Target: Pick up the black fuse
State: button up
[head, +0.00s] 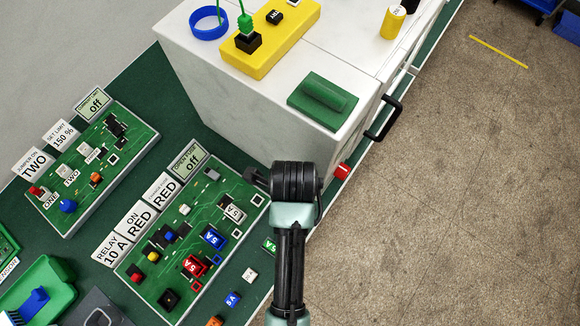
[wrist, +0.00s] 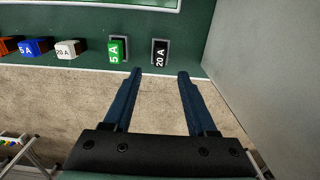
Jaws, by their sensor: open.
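The black fuse (wrist: 160,53), marked 20 A, stands in the wrist view at the right end of a row of fuses on the green surface near its edge. My gripper (wrist: 156,73) is open and empty. Its two dark blue fingers point toward the fuse, with the left tip slightly left of it and the right tip slightly right. The fuse shows just beyond the tips, and I cannot tell the height gap. In the head view my arm hides the black fuse.
A green 5 A fuse (wrist: 118,50) stands close left of the black one; white (wrist: 69,48) and blue (wrist: 34,47) fuses follow. A grey wall (wrist: 262,75) rises at right. In the head view a circuit board (head: 150,285) lies left of my arm and a white cabinet (head: 215,85) stands behind.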

jog(key=shift+w+a+f+p, duration=0.15)
jog(key=shift+f+p, duration=0.1)
jog(key=shift+f, duration=1.6)
jog(key=shift+a+f+p, duration=0.1)
jog(key=shift+f+p, duration=0.15)
jog(key=shift+f, duration=1.55)
grip_shut()
